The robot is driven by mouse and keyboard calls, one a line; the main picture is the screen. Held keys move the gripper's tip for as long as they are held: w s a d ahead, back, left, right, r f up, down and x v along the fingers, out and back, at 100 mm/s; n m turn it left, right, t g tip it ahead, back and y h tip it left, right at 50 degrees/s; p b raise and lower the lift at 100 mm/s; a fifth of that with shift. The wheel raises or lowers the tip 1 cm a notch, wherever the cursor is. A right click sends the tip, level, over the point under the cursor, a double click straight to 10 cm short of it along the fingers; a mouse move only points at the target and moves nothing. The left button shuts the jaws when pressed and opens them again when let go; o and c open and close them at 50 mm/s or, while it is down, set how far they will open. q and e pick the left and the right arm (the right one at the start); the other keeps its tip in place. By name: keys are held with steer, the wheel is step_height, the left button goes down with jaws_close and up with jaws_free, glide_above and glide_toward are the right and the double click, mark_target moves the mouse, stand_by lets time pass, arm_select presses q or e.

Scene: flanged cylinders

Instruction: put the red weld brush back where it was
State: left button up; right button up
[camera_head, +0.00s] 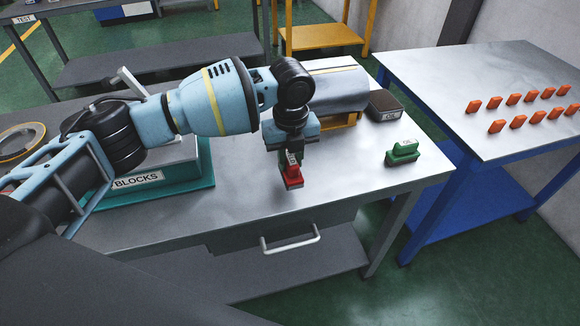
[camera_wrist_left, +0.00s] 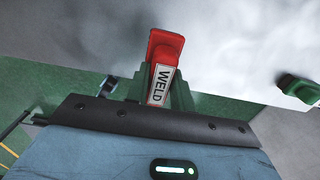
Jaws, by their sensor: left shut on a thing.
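The red weld brush (camera_head: 292,178) is at my left gripper (camera_head: 291,158), over the front middle of the metal table (camera_head: 342,192). My left gripper points down and is shut on the brush. In the left wrist view the brush (camera_wrist_left: 166,46) has a red top and a white label reading WELD, between green fingers (camera_wrist_left: 160,90). Whether its underside touches the table is hard to tell. My right gripper does not show.
A green brush (camera_head: 403,152) stands to the right on the same table. Behind it are a dark block (camera_head: 383,105) and a grey cylinder (camera_head: 340,88) on a yellow stand. A box labelled BLOCKS (camera_head: 190,185) is at left. A second table (camera_head: 480,70) holds several orange pieces.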

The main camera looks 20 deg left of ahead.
mark_target(290, 156)
arm_select(q)
step_height(290, 156, down, 3)
steer(key=shift+w+a+f, duration=0.1)
steer(key=shift+w+a, duration=0.05)
steer(key=shift+f, duration=0.1)
steer(key=shift+f, duration=0.15)
steer(key=o, duration=1)
steer(key=shift+c, duration=0.2)
step_height(290, 156, up, 12)
steer(key=shift+r, duration=0.1)
